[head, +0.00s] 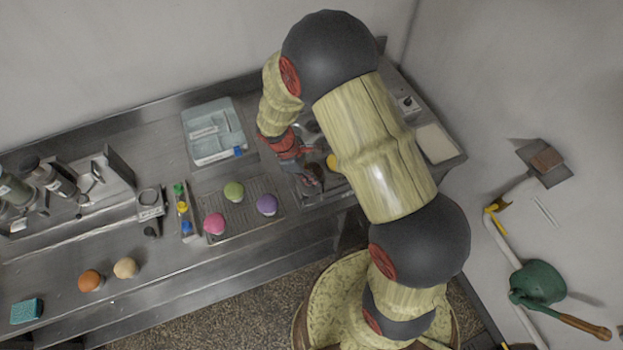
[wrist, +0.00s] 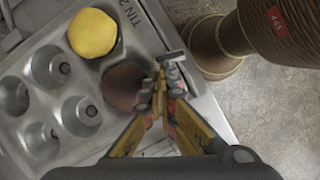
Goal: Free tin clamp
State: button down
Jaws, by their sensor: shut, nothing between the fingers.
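A grey metal tin (wrist: 20,135) marked "TIN 2" shows in the wrist view, with several round cups. A yellow round piece (wrist: 94,33) sits in one cup and a dark brown round piece (wrist: 122,86) in another. A small metal piece with a crossbar (wrist: 172,58), apparently the clamp, is at the tin's right edge. My gripper (wrist: 165,82) is shut and empty, its tips beside this piece; I cannot tell whether they touch. In the head view my gripper (head: 312,180) is over the counter's right part, and my arm hides much of the tin.
The steel counter (head: 110,255) holds a pale blue tray (head: 215,135), a rack with pink (head: 214,223), green (head: 233,191) and purple (head: 266,204) balls, and a blue sponge (head: 26,311). A pale block (head: 436,143) lies at the right end.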

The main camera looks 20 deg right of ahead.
jog(key=shift+w+d+m, duration=0.1)
jog(key=shift+d+m, duration=0.05)
jog(key=shift+m, duration=0.45)
dwell(1.1)
jog(key=shift+s+a, duration=0.5)
jog(key=shift+s, duration=0.15)
jog(key=shift+w+a, duration=0.1)
jog(key=shift+a, duration=0.1)
jog(key=a, duration=0.1)
jog(key=w+a, duration=0.1)
jog(key=a, duration=0.2)
jog(key=shift+w+r, duration=0.3)
jog(key=shift+r, duration=0.1)
jog(key=s+v, duration=0.1)
jog(key=v, duration=0.7)
jog(key=shift+w+r, duration=0.2)
jog(key=shift+r, duration=0.35)
